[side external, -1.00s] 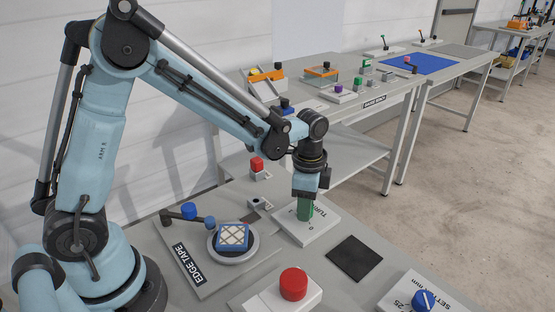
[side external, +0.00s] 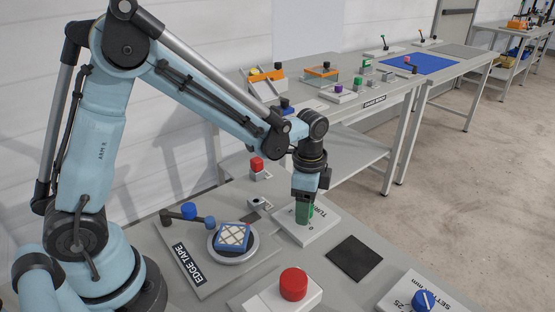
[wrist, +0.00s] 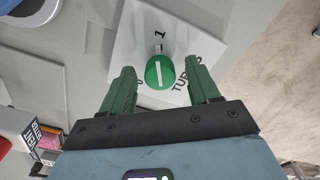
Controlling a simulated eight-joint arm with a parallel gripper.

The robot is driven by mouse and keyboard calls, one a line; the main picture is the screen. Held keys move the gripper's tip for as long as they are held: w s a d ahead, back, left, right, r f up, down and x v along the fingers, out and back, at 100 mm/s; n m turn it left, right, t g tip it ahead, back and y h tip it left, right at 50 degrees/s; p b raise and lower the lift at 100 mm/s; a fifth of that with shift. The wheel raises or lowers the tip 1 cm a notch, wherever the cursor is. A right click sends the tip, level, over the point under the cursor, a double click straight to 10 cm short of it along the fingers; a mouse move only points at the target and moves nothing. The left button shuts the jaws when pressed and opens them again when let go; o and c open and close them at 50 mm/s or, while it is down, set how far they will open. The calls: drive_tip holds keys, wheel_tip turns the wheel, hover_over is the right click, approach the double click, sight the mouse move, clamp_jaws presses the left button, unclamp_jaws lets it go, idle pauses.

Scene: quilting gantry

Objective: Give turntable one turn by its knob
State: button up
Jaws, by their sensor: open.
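A green knob (wrist: 160,72) with a white line sits on a white plate (wrist: 205,30) with partly hidden "TURNS" lettering and a "1" mark. The plate (side external: 322,233) also shows in the side external view. My gripper (side external: 304,219) points down over it. In the wrist view, the open green fingers (wrist: 159,66) stand either side of the knob with gaps showing. Contact and height are hard to tell. A round grey turntable (side external: 247,257) carries a blue block (side external: 233,237) with a pale patterned top, on the "EDGE TAPE" plate.
A red button (side external: 293,284), a black pad (side external: 354,258) and a blue dial (side external: 423,300) are nearer. A small red-topped block (side external: 257,164) stands behind. A second bench is further back.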

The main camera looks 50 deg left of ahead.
wheel_tip(320, 180, up, 12)
idle(0.6)
drive_tip(key=shift+r, duration=0.1)
drive_tip(key=s+a+n+t, duration=0.5)
drive_tip(key=s+n+t, duration=0.2)
drive_tip(key=s+n, duration=0.4)
drive_tip(key=shift+f, duration=0.35)
drive_tip(key=shift+c, duration=0.2)
